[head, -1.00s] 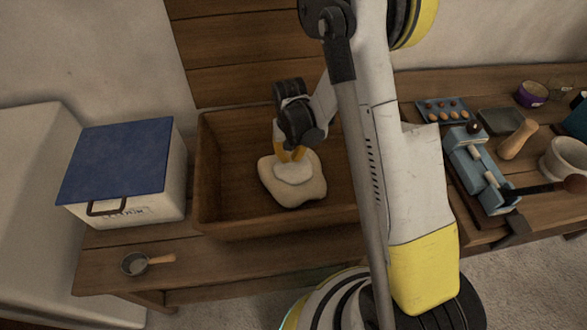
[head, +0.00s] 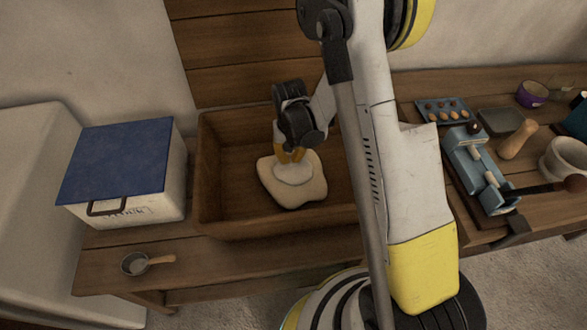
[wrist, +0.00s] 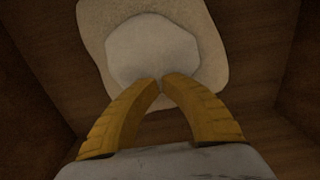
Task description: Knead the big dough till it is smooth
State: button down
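The big dough (head: 309,190) is a pale, flattened lump with a lighter round patch on top. In the wrist view the dough (wrist: 216,22) fills the upper middle, with the lighter patch (wrist: 150,50) facing me. My gripper (head: 292,162) points down at the far part of the dough. Its yellow fingertips (wrist: 160,84) meet with nothing between them and overlap the near edge of the patch. I cannot tell whether they touch the dough.
A white bin with a blue lid (head: 120,160) stands left of the trough. A small scoop (head: 140,263) lies on the bench in front. A blue-grey hand-cranked device (head: 478,170), an egg tray (head: 443,110) and a mortar (head: 563,160) are on the right. The trough's left part is empty.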

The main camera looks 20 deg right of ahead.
aim_at(288, 175)
jog(key=shift+f, duration=0.35)
dwell(0.5)
jog(key=shift+r, duration=0.15)
dwell(0.3)
jog(key=shift+r+p, duration=1.65)
jog(key=shift+r, duration=0.9)
jog(key=shift+s+a+b, duration=0.2)
jog(key=shift+s+a, duration=0.25)
jog(key=shift+s, duration=0.4)
jog(key=shift+s+a+b, duration=0.2)
jog(key=shift+s+a, duration=0.2)
jog(key=shift+s, duration=0.4)
jog(key=shift+s+a+b, duration=0.2)
jog(key=shift+s+a, duration=0.25)
jog(key=shift+s, duration=0.4)
jog(key=shift+f+b, duration=0.8)
jog(key=shift+b, duration=0.25)
jog(key=shift+r+p, duration=0.45)
jog(key=shift+r, duration=0.3)
